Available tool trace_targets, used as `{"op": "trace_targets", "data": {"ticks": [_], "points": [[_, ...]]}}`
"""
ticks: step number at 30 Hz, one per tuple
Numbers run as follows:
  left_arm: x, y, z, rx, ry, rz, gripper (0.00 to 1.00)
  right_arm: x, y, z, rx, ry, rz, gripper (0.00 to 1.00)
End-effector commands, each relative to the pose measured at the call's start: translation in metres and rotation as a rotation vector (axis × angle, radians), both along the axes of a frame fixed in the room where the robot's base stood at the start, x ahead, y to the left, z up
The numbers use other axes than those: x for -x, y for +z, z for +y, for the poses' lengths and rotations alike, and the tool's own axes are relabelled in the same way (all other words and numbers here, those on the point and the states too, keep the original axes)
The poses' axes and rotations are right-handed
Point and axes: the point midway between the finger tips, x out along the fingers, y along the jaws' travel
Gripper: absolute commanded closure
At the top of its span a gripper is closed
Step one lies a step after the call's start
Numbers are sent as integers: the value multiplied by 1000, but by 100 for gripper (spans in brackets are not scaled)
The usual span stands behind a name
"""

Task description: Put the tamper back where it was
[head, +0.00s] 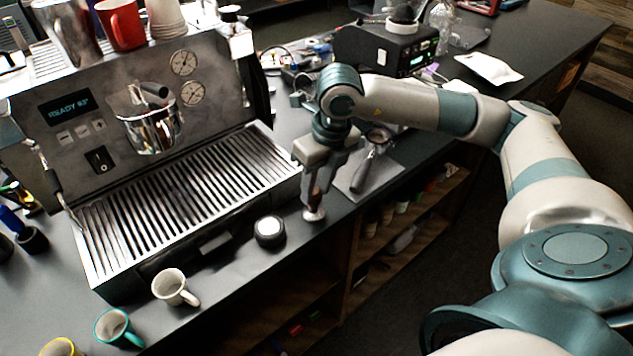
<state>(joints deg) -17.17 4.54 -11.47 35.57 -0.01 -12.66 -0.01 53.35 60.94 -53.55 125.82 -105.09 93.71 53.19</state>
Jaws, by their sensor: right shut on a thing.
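My right gripper (318,182) points down near the front edge of the dark counter, just right of the espresso machine. It is shut on the tamper (313,213), whose round metal base shows below the fingers. The tamper is upright, and its handle is mostly hidden between the fingers. I cannot tell whether its base touches the counter. My left gripper is not in view.
The espresso machine's drip tray (190,195) lies left of the gripper. A portafilter (369,167) rests on a grey mat (350,187) to the right. Cups, including a white one (172,288), stand front left.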

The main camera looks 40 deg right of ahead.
Motion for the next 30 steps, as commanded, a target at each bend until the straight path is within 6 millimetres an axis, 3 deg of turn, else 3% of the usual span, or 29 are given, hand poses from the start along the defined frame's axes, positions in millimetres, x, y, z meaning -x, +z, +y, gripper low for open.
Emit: {"op": "trace_targets", "data": {"ticks": [12,13,15,30], "points": [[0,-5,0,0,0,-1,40,-1,-4,0,0,0,-2,100],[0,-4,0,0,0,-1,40,0,-3,0,0,0,-1,64],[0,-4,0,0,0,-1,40,0,-3,0,0,0,-1,50],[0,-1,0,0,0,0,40,-1,2,0,0,0,-3,50]]}}
